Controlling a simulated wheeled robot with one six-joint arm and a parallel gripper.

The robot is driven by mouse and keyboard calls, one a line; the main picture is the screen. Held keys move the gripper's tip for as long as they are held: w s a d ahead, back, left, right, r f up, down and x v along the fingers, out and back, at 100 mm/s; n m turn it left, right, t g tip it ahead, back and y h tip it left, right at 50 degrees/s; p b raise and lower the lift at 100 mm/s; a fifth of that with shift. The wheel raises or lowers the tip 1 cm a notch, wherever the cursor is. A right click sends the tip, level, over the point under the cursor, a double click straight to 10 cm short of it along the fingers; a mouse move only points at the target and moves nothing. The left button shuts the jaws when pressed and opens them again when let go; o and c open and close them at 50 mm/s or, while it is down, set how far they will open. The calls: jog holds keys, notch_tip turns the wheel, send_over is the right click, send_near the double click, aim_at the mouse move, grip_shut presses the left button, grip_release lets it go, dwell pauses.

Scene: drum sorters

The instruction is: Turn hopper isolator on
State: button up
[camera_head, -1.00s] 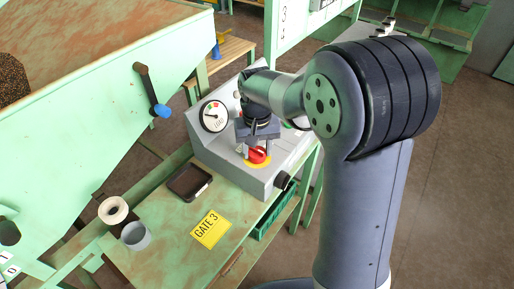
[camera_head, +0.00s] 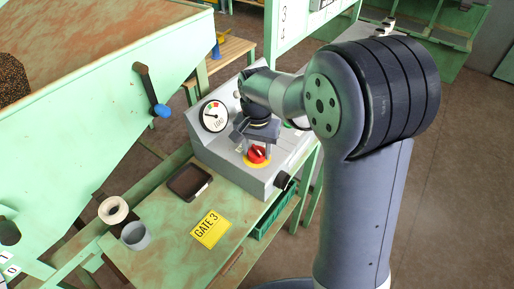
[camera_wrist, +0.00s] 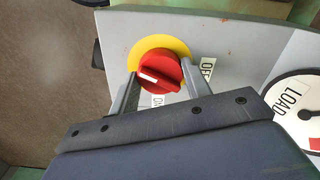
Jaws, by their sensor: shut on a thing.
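The hopper isolator is a red rotary knob (camera_head: 257,155) on a yellow disc (camera_head: 247,164), on the sloping front of a grey control box (camera_head: 215,150). In the wrist view the red knob (camera_wrist: 160,72) has a white pointer mark toward its left side. Labels beside the disc, one reading OFF (camera_wrist: 207,68), are partly hidden by a finger. My gripper (camera_head: 258,150) is over the knob from above; in the wrist view its two fingers (camera_wrist: 155,88) stand on either side of the knob, shut on it.
A round LOAD gauge (camera_head: 214,116) sits left of the knob on the box. A black tray (camera_head: 190,182), grey cup (camera_head: 135,236), tape roll (camera_head: 113,210) and yellow GATE 3 plate (camera_head: 210,229) lie on the green bench. A blue-tipped lever (camera_head: 148,88) hangs from the hopper.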

aim_at(257, 149)
jog(key=m, duration=0.5)
jog(key=shift+m, duration=0.3)
jog(key=m, duration=0.5)
jog(key=shift+m, duration=0.4)
jog(key=o, duration=1)
notch_tip(257, 149, up, 11)
jog(key=shift+f+b, duration=0.1)
jog(key=shift+b, duration=0.35)
